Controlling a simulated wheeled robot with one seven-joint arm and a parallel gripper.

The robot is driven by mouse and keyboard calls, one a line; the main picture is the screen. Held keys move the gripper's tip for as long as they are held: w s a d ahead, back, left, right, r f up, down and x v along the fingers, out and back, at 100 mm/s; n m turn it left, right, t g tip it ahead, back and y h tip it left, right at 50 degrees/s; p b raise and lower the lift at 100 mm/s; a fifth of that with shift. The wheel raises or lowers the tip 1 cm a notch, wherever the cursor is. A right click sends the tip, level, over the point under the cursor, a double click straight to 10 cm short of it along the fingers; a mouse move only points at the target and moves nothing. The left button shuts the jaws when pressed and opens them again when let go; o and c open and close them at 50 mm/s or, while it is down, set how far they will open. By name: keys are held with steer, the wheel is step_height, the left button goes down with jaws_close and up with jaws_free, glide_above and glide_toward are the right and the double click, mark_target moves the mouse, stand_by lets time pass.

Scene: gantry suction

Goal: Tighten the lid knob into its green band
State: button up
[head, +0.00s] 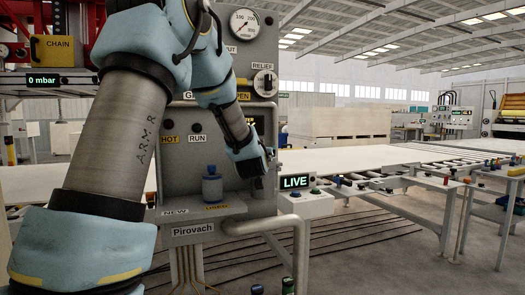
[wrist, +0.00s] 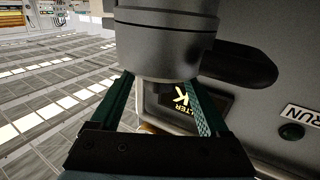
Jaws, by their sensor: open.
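In the wrist view, a large grey cylindrical housing (wrist: 165,38) fills the top centre, and a black rounded knob or handle (wrist: 240,63) sticks out at its right. I cannot tell for sure whether this is the lid knob. No green band can be made out there. My gripper (wrist: 160,85) is open, its two green-edged fingers spread, with the tips at the housing's lower edge. I cannot tell whether they touch it. In the head view, my gripper (head: 254,165) is at the right of the grey panel (head: 180,160), and my arm hides much of the panel.
A blue canister (head: 211,188) stands on the shelf below, near NEW and USED labels. A pressure gauge (head: 243,24) and a RELIEF dial (head: 264,83) are at the panel's upper right. A LIVE display box (head: 304,200) and a pipe (head: 296,230) stand at right.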

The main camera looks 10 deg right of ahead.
steer(key=b+v, duration=0.2)
steer(key=v, duration=0.8)
steer(key=shift+s, duration=0.15)
steer(key=shift+r, duration=0.1)
steer(key=w+d+n+y+p, duration=0.1)
steer(key=w+y+p, duration=0.1)
steer(key=w+p, duration=0.2)
steer(key=w+d+n+y+p, duration=0.1)
steer(key=w+n+y+p, duration=0.1)
steer(key=w+p, duration=0.2)
steer(key=w+d+n+t+y+p, duration=0.1)
steer(key=w+y+p, duration=0.2)
steer(key=p, duration=0.2)
steer(key=shift+w+d+r+n+p, duration=0.3)
steer(key=shift+w+r, duration=0.05)
steer(key=shift+w, duration=0.05)
steer(key=shift+w+f, duration=0.1)
steer(key=shift+w, duration=0.7)
